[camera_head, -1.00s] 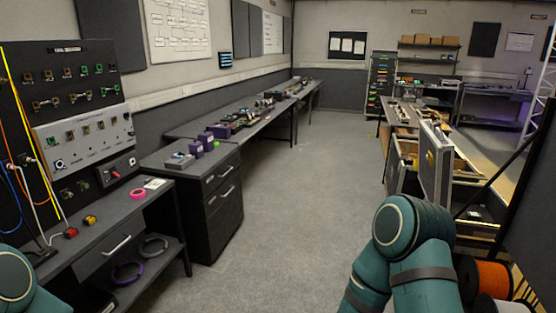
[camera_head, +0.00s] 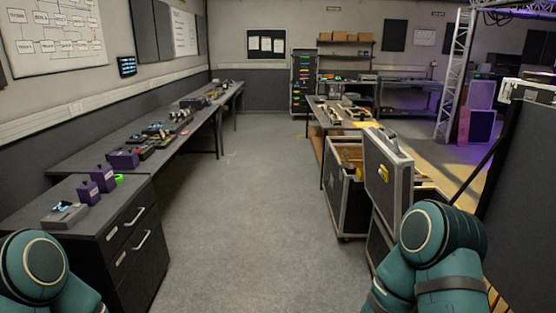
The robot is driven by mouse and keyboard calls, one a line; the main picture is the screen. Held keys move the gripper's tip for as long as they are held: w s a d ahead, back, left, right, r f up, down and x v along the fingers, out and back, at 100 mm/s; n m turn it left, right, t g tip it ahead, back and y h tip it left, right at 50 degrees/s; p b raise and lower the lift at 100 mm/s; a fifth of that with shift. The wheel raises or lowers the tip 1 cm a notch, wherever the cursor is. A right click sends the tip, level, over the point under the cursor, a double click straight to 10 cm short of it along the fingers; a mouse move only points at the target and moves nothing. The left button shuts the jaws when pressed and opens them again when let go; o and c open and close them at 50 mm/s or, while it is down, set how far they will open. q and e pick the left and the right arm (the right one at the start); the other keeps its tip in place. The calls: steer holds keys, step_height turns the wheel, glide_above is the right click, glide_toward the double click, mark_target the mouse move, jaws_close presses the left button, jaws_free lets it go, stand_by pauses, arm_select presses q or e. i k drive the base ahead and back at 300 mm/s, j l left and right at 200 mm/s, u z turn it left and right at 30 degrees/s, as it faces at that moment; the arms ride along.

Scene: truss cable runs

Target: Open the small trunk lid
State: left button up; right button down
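A grey case with metal edges and a yellow label, perhaps the small trunk (camera_head: 388,180), stands upright at the right, above a dark case. Behind it is a larger open-topped black trunk (camera_head: 349,201) with metal edges and brownish contents, standing on the floor. I cannot tell for certain which one is the small trunk, or whether the upright grey part is a lid. Teal links of my arms show at the lower left and lower right. The right one covers part of the lower dark case. Both grippers are outside the view.
A dark drawer cabinet (camera_head: 107,240) with purple boxes on top stands at the left, and a long workbench (camera_head: 90,152) runs back along the wall. A table (camera_head: 342,118) stands beyond the trunks. The grey floor (camera_head: 235,230) between is clear. A dark panel (camera_head: 520,185) stands at the right.

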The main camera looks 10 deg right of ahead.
mark_target(391, 191)
steer(key=i+z, duration=0.25)
steer(key=i, duration=0.45)
steer(key=i+j+z, duration=0.2)
steer(key=i, duration=0.5)
steer(key=i+z, duration=0.4)
steer(key=i+j+z, duration=0.1)
steer(key=z, duration=0.3)
steer(key=i+j+z, duration=0.25)
steer(key=z, duration=0.15)
steer(key=i, duration=0.05)
